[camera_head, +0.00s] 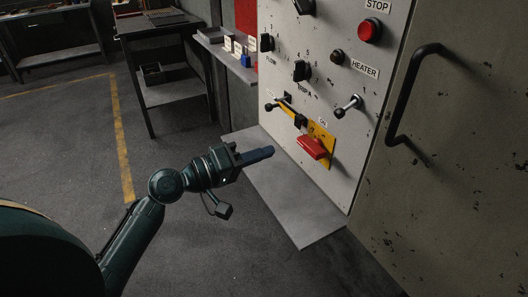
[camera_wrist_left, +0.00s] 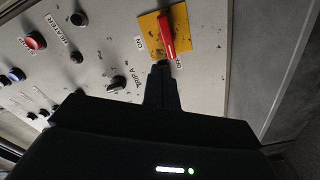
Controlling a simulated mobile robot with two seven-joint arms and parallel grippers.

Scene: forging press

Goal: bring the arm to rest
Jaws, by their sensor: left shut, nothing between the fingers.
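My left gripper (camera_head: 268,154) is shut and empty. It points right toward the control panel (camera_head: 335,95), above the grey shelf (camera_head: 290,195) at the panel's foot. In the head view its tip is left of the red handle (camera_head: 312,147) on the yellow plate (camera_head: 322,155), with a gap between them. In the left wrist view the closed fingers (camera_wrist_left: 161,72) point at the panel just below the red handle (camera_wrist_left: 167,38); whether they touch it cannot be told there. My right gripper is not in view.
Two small levers (camera_head: 347,105) and several black knobs (camera_head: 301,70) stick out of the panel, with a red stop button (camera_head: 370,30) above. A cabinet door with a black bar handle (camera_head: 400,95) stands at the right. Open floor (camera_head: 60,150) lies to the left.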

